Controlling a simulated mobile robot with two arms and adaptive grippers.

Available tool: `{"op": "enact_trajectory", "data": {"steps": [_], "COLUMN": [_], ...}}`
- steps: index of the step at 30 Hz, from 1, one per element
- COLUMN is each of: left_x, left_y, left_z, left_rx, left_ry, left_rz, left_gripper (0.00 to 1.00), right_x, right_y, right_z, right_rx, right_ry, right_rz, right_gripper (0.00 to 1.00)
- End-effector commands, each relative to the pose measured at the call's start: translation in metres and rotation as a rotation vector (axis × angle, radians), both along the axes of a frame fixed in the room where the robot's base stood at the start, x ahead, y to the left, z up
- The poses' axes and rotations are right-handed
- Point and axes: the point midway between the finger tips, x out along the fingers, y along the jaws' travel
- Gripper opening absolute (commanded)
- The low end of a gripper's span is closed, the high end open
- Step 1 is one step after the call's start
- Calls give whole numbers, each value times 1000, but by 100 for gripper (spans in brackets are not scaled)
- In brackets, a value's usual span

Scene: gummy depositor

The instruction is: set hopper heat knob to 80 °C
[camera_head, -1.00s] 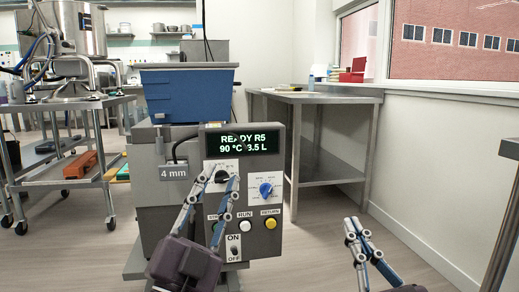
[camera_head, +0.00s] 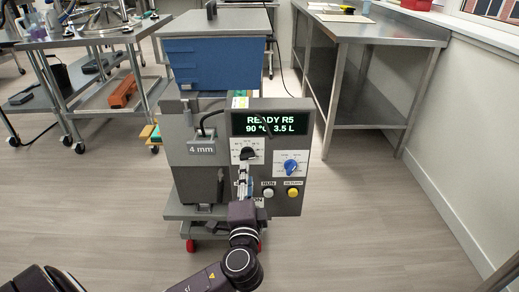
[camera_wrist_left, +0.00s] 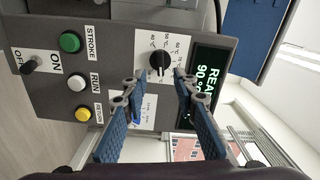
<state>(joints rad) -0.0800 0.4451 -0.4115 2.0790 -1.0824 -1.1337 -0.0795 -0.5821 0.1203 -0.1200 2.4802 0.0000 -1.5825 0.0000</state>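The black hopper heat knob (camera_head: 248,153) sits on a white scale plate under the display. The display (camera_head: 271,124) reads READY R5, 90 °C, 3.5 L. My left gripper (camera_head: 244,172) is in front of the panel, just below the knob in the head view. In the left wrist view, the gripper's fingers (camera_wrist_left: 155,80) are spread apart and empty, with the knob (camera_wrist_left: 160,63) just beyond the gap between the tips. Contact with the knob does not show. The exact knob setting is too small to read. My right gripper is out of view.
A blue dial (camera_head: 291,167) sits right of the knob. Below are a white RUN button (camera_head: 268,193) and a yellow RETURN button (camera_head: 293,193). The wrist view also shows a green STROKE button (camera_wrist_left: 70,42) and an ON/OFF switch (camera_wrist_left: 31,64). A steel table (camera_head: 378,33) stands behind right.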

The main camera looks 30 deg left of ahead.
Motion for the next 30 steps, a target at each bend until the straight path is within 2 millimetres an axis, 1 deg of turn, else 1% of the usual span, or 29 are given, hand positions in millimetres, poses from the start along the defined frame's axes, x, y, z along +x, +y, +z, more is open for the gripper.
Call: {"op": "enact_trajectory", "data": {"steps": [9,13,18,25,30], "left_x": [42,56,63,63,63], "left_y": [26,33,38,38,38], "left_z": [0,0,0,0,0], "left_rx": [1,0,-2,-2,-2], "left_ry": [-3,-3,-2,-2,-2], "left_rz": [0,-3,-3,-3,-3], "left_gripper": [27,27,27,27,8], "right_x": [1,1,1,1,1], "right_y": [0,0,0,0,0], "right_z": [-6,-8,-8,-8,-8], "right_rx": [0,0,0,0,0], "right_ry": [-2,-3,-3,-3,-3], "right_rz": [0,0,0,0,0], "right_gripper": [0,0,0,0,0]}}
